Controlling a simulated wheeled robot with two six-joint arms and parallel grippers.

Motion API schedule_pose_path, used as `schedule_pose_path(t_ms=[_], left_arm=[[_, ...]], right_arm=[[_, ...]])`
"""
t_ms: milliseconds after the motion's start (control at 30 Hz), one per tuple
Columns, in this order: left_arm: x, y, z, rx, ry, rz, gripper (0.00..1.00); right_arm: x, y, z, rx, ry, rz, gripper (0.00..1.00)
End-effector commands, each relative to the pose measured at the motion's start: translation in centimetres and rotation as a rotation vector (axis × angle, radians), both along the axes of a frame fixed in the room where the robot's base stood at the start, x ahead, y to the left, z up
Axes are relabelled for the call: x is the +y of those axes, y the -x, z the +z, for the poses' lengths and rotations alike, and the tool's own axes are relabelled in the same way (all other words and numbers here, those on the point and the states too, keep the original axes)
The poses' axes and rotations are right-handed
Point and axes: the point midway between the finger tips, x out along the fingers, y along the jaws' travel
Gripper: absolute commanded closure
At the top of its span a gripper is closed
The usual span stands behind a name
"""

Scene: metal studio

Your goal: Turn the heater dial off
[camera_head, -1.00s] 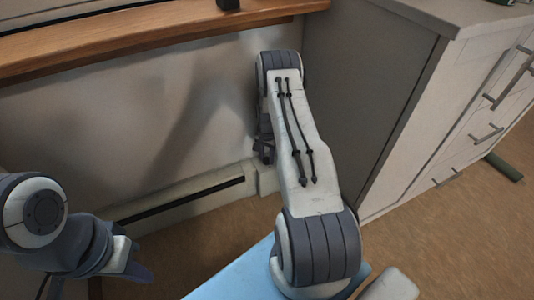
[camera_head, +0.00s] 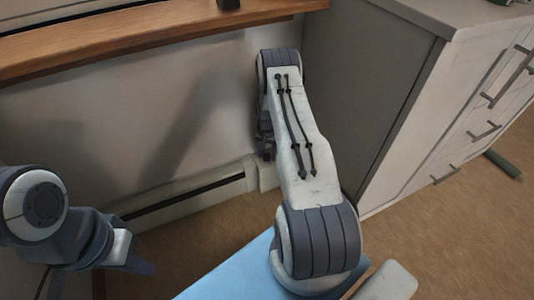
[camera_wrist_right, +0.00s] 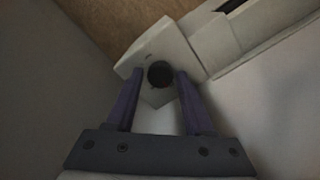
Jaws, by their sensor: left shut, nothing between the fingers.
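The heater is a long, low cream unit (camera_head: 190,203) with a black slot, running along the foot of the wall. Its end box (camera_head: 268,179) is close to the cabinet. In the right wrist view, a round dark dial (camera_wrist_right: 160,74) sits on the white end box (camera_wrist_right: 133,60). My right gripper (camera_wrist_right: 161,73) is open, with one finger on each side of the dial and a small gap visible. In the head view my right gripper (camera_head: 266,150) is mostly hidden by its arm. My left gripper (camera_head: 142,265) is shut and empty at the lower left.
A grey cabinet (camera_head: 375,95) with drawers stands close on the right.

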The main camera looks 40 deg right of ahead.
Motion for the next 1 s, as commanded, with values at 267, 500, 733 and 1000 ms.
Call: schedule_pose_path(t_ms=[267,500,733,1000], left_arm=[[0.0,0.0,0.0,0.000,0.000,0.000,1.00],[0.0,0.0,1.2,0.000,0.000,0.000,1.00],[0.0,0.0,3.5,0.000,0.000,0.000,1.00],[0.0,0.0,4.8,0.000,0.000,0.000,1.00]], right_arm=[[0.0,0.0,0.0,-0.001,-0.001,-0.002,0.32],[-0.1,-0.1,2.1,-0.003,0.001,-0.003,0.32],[-0.1,0.0,6.9,-0.001,0.000,-0.003,0.32],[-0.1,0.0,10.2,0.000,0.000,-0.002,0.32]])
